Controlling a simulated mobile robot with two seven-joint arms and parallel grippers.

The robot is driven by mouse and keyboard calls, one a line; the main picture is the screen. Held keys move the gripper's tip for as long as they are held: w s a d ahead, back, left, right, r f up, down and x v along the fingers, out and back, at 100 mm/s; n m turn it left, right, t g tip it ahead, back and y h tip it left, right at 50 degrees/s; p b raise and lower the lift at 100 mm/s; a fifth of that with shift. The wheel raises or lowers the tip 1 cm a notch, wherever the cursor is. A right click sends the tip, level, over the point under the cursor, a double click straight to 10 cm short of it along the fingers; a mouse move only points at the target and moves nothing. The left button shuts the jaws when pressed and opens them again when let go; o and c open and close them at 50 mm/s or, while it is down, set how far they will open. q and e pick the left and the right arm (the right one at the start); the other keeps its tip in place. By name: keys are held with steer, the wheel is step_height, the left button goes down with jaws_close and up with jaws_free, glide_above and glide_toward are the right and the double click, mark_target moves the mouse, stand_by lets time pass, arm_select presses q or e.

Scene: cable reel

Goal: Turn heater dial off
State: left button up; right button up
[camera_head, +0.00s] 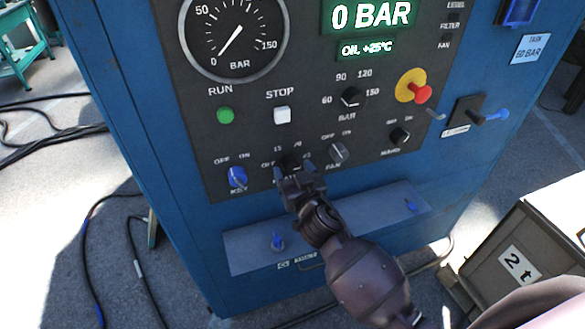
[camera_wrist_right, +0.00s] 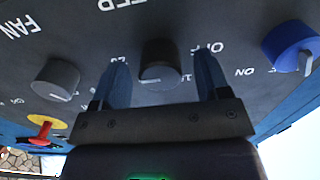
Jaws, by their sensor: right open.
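The heater dial (camera_wrist_right: 159,60) is a dark round knob on the grey control panel. In the right wrist view it sits between my two open fingers, with gaps on both sides, and a white mark shows on its edge. In the head view only the dark top of the dial (camera_head: 291,160) shows, and my gripper hides most of it and part of its label. My right gripper (camera_head: 295,173) is open at the panel around the dial; its blue fingers also show in the right wrist view (camera_wrist_right: 161,80). My left gripper is not in view.
The blue key switch (camera_head: 237,178) is left of the dial and the fan knob (camera_head: 338,153) is right. Above are a green run button (camera_head: 225,115), a white stop button (camera_head: 282,115) and a red emergency knob (camera_head: 422,94).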

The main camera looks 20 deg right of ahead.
steer(key=shift+w, duration=0.5)
steer(key=c, duration=0.9)
steer(key=shift+n, duration=0.4)
steer(key=n, duration=0.4)
steer(key=shift+d+n+p, duration=0.1)
steer(key=shift+n+p, duration=0.2)
steer(key=shift+n, duration=0.1)
steer(key=n+p, duration=0.1)
steer(key=n, duration=0.5)
steer(key=shift+d+r, duration=0.1)
